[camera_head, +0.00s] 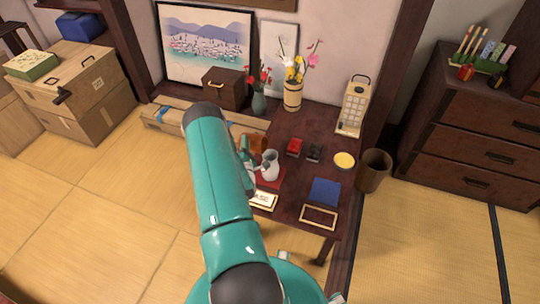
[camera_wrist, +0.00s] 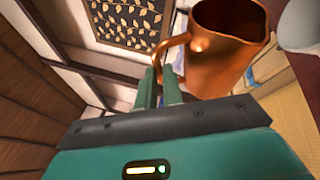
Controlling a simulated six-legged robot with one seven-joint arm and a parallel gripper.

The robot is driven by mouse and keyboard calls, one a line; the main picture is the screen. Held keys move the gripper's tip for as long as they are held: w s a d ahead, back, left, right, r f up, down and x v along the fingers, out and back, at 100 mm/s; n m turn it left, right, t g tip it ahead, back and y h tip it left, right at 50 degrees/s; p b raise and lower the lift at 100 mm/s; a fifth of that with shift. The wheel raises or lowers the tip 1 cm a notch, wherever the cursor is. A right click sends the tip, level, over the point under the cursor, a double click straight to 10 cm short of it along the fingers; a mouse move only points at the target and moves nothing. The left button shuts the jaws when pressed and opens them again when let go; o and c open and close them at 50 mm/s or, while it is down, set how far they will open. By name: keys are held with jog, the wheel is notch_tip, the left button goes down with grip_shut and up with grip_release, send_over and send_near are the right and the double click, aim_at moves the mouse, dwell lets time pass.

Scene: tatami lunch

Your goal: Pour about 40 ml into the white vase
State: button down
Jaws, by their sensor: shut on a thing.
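The white vase (camera_head: 270,166) stands upright on a red mat (camera_head: 274,182) on the dark low table. My gripper (camera_wrist: 160,76) is shut on the handle of a copper pitcher (camera_wrist: 222,48), whose body sits to the right of the fingers in the wrist view. In the head view the pitcher (camera_head: 259,144) shows as a small orange-brown patch beside the vase, partly hidden by my arm. A pale rounded surface (camera_wrist: 301,24) at the wrist view's right edge may be the vase. The pitcher's contents are not visible, nor is any stream.
Flower vases (camera_head: 292,94), a lantern (camera_head: 353,106), red and black small items (camera_head: 294,147), a yellow round dish (camera_head: 344,160), a blue cloth (camera_head: 325,191) and an empty frame (camera_head: 319,217) crowd the table (camera_head: 291,209). A bin (camera_head: 373,171) stands right. Tatami is clear at left.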

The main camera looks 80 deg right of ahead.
jog(key=shift+s+r+m, duration=0.2)
jog(key=shift+s+m, duration=0.1)
jog(key=shift+s, duration=0.1)
jog(key=shift+s+a+r+m+h, duration=0.15)
jog(key=shift+s+r+m+h, duration=0.2)
jog(key=shift+s+m, duration=0.25)
jog(key=shift+s+r+m+g+h, duration=0.15)
jog(key=shift+m+g+h, duration=0.15)
jog(key=shift+m+h, duration=0.2)
dwell(0.8)
jog(key=shift+w+d+f+n+y, duration=0.2)
jog(key=shift+w+f+n+y, duration=0.3)
jog(key=shift+w+n, duration=0.45)
jog(key=shift+w+d+f+n+y, duration=0.15)
jog(key=shift+w+f+n+y, duration=0.15)
jog(key=shift+w+n+y, duration=0.6)
jog(key=shift+w+d+f+n+y, duration=0.25)
jog(key=shift+w+f+n, duration=0.25)
jog(key=shift+n, duration=0.75)
jog(key=shift+w+r+t, duration=0.1)
jog(key=shift+r+t, duration=0.05)
jog(key=shift+t, duration=0.25)
